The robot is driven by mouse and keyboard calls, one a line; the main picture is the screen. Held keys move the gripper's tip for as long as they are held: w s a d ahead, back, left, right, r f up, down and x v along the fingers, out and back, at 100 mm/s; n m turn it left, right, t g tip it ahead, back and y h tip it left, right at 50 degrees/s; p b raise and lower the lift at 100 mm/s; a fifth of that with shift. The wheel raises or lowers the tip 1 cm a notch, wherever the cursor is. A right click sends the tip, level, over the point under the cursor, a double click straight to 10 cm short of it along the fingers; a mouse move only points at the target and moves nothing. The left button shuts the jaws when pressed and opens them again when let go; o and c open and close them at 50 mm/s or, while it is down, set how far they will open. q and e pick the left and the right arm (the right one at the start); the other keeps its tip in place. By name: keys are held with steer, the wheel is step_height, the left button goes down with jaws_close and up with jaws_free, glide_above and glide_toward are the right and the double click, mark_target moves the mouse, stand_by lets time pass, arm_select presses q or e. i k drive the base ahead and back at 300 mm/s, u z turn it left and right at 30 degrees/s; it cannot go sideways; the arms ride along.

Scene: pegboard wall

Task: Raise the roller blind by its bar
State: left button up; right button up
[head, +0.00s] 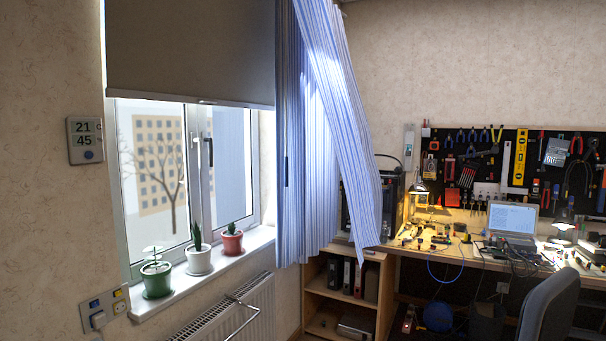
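The grey-brown roller blind (190,45) hangs over the upper part of the window at the left. Its pale bar (190,98) runs along the bottom edge, with a small tab near its middle. The lower part of the window (155,165) is uncovered below the bar. The right end of the blind meets the striped curtain. Neither of my grippers shows in the head view.
A blue-striped curtain (310,140) hangs right of the window, its right part slanting outward. Potted plants, one in a green pot (156,281), stand on the sill. A radiator (235,315) is below. A cluttered workbench (440,240) and a chair (550,310) stand at the right.

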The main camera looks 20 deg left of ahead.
mark_target(217, 53)
steer(key=u, duration=0.25)
steer(key=i, duration=1.9)
steer(key=u, duration=0.5)
